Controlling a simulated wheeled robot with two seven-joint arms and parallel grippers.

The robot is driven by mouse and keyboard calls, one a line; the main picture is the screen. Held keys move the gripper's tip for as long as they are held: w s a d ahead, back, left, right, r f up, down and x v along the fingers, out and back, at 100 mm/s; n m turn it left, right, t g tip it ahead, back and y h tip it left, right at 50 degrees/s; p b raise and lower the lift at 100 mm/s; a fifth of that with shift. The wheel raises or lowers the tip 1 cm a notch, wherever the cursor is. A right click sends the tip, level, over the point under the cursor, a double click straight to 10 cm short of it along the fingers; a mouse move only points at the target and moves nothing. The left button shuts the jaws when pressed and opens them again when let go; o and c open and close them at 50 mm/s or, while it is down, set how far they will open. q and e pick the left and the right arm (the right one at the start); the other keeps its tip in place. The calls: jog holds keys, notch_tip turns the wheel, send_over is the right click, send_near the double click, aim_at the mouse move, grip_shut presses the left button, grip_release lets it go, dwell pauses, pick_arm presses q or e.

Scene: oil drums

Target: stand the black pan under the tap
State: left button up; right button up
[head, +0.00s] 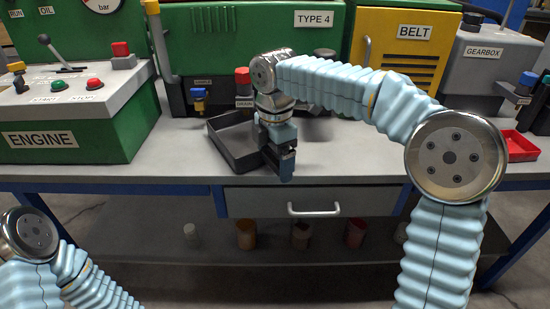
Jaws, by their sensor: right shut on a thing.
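The black pan (234,149) is a shallow open tray at the middle of the bench, in front of the green TYPE 4 machine. My right gripper (286,168) is shut on the pan's right side, and it and my arm hide part of that side. The pan looks roughly level; I cannot tell whether it touches the bench. A red-topped tap (242,76) with a DRAIN label is on the machine just behind the pan. A blue-handled tap (198,95) is to its left, behind the pan's left end. My left gripper is out of view; only part of that arm shows at lower left.
The grey bench (170,165) is clear left of the pan. An ENGINE box (75,115) stands at the left. A yellow BELT unit (400,50) and a grey GEARBOX (485,65) are at the right, with a red tray (520,148). Several cups stand on the lower shelf.

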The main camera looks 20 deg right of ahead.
jog(key=shift+f, duration=0.1)
jog(key=o, duration=1.1)
